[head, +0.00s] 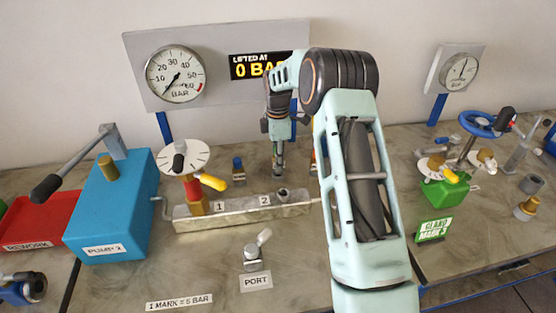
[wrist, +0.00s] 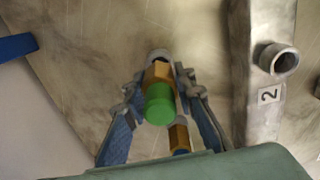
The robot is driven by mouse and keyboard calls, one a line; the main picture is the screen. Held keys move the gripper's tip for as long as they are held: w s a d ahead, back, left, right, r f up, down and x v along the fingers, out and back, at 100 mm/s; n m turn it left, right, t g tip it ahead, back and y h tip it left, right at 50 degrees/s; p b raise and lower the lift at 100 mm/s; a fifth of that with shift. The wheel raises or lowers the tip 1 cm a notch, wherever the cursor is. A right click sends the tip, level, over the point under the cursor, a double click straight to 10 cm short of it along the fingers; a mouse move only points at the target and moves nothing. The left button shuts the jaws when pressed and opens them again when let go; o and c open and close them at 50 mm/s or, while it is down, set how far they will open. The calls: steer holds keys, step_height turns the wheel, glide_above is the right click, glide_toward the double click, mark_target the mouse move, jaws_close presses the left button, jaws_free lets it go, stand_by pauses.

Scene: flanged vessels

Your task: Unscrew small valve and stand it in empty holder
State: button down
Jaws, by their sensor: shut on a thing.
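My gripper (wrist: 161,84) is shut on the small valve (wrist: 160,104), which has a brass hex body and a green cap. In the head view my gripper (head: 278,168) points down behind the metal block (head: 240,210), and the valve is hardly visible there. A grey round part (wrist: 158,54) shows at the valve's far end; I cannot tell whether it is a holder or the valve's own end. Port 2 (wrist: 278,60) on the block is an open, empty collar; it also shows in the head view (head: 283,194).
A blue-capped brass piece (wrist: 180,138) stands close beside the held valve. Another blue-capped piece (head: 238,168) stands behind the block. A dial with a yellow handle (head: 183,160) rises over port 1. The blue pump (head: 112,205) stands left. My arm hides the middle right.

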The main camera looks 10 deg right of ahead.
steer(key=shift+f, duration=0.1)
steer(key=shift+f+b, duration=0.85)
steer(key=shift+f, duration=0.4)
steer(key=c, duration=1.5)
jaws_free()
steer(key=shift+c, duration=0.2)
